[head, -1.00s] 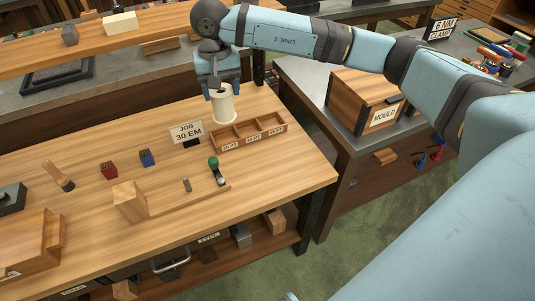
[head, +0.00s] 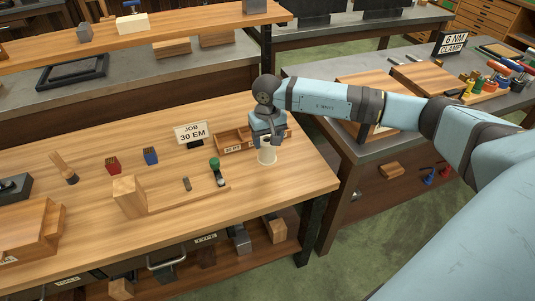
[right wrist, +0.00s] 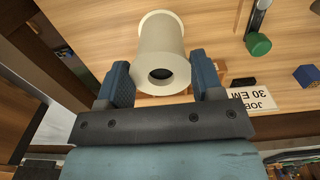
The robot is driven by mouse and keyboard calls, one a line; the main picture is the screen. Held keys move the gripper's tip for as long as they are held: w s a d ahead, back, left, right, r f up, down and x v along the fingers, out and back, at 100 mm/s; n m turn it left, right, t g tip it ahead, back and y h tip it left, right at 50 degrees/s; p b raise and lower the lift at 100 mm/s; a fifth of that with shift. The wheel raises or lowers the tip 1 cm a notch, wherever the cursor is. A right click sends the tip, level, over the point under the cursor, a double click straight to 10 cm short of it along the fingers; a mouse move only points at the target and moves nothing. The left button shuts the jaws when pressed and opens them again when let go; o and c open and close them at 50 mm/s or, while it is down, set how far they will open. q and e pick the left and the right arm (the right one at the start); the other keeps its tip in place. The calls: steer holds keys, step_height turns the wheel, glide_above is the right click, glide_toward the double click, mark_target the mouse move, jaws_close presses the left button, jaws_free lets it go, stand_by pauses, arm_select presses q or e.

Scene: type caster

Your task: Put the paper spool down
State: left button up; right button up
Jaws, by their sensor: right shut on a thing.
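The cream paper spool (head: 266,156) is upright at the wooden workbench, in front of the right part of the compartment tray and right of the green-knobbed tool. In the right wrist view the spool (right wrist: 160,40) shows its hollow core and sits between the two blue fingers. My right gripper (head: 267,141) points down and is shut on the spool's upper part. The spool's lower end is at or very close to the bench top; I cannot tell whether it touches. My left gripper is not in view.
The compartment tray (head: 229,142) stands just behind the spool, with the "JOB 30 EM" sign (head: 192,132) to its left. A green-knobbed tool (head: 216,170) on a wooden holder is to the left. Bare bench top (head: 290,185) lies in front and right, up to the bench edge.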

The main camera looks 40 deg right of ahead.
steer(key=shift+f, duration=3.35)
steer(key=shift+f, duration=0.15)
steer(key=o, duration=1.1)
